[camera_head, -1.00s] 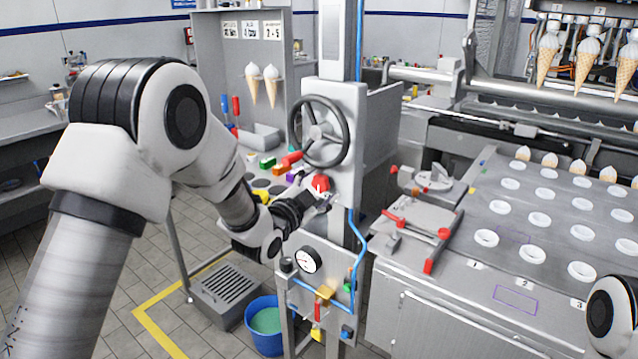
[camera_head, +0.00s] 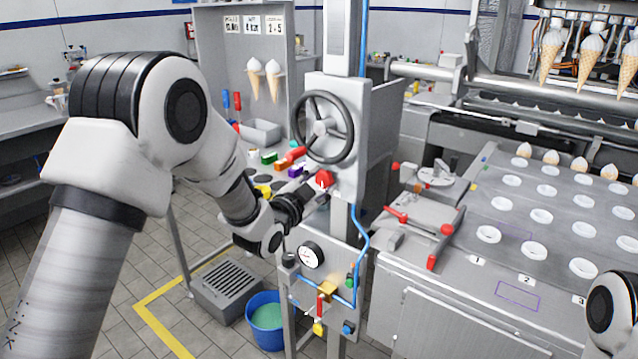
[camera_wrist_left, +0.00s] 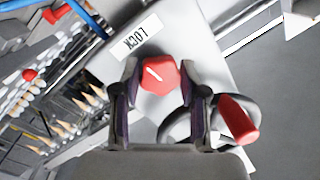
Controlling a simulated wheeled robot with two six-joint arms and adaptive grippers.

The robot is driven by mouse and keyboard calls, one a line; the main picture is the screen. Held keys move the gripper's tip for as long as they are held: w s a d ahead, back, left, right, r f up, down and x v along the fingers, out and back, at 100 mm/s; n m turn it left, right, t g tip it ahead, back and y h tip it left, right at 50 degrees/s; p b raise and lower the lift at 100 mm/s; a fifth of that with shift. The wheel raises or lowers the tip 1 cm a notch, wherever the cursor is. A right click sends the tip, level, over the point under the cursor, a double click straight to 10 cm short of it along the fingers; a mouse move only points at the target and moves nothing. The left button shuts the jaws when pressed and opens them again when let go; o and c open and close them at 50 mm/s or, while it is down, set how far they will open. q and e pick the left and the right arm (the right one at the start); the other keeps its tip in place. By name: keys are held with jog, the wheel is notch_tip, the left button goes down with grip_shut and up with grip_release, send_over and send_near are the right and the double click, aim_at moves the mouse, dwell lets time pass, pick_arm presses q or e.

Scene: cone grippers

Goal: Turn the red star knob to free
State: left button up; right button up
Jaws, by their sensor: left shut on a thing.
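The red star knob (camera_head: 324,178) is on the grey column below the black handwheel. In the left wrist view the knob (camera_wrist_left: 160,74) is between my two fingers, with a short white mark slanting to the upper left on its face. A white label (camera_wrist_left: 137,38) beside it reads LOCK, upside down in this view. My left gripper (camera_head: 319,187) is shut on the knob, a finger at each side (camera_wrist_left: 160,82). In the head view the gripper partly covers the knob. My right gripper is not in view.
The black handwheel (camera_head: 323,127) sits close above the knob. A gauge (camera_head: 311,254) and small valves are below it, with a blue hose (camera_head: 361,240) at the right. A red handle (camera_wrist_left: 238,119) is near the right finger in the wrist view. A blue bucket (camera_head: 265,327) stands on the floor.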

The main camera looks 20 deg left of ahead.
pick_arm(q)
jog(key=n, duration=0.2)
jog(key=r+n, duration=0.1)
jog(key=shift+w+n+p, duration=0.1)
jog(key=shift+n+p, duration=0.2)
jog(key=shift+n, duration=0.1)
jog(key=n+g+p, duration=0.1)
jog(key=n, duration=0.2)
jog(key=shift+d, duration=0.1)
jog(key=n+h+p, duration=0.1)
jog(key=n, duration=0.3)
jog(key=shift+p, duration=0.35)
jog(key=n+p, duration=0.1)
jog(key=n, duration=0.3)
jog(key=shift+g+h+p, duration=0.3)
jog(key=shift+g+p, duration=0.05)
jog(key=shift+g, duration=0.05)
jog(key=shift+f, duration=0.1)
jog(key=o, duration=1.1)
jog(key=shift+f, duration=0.15)
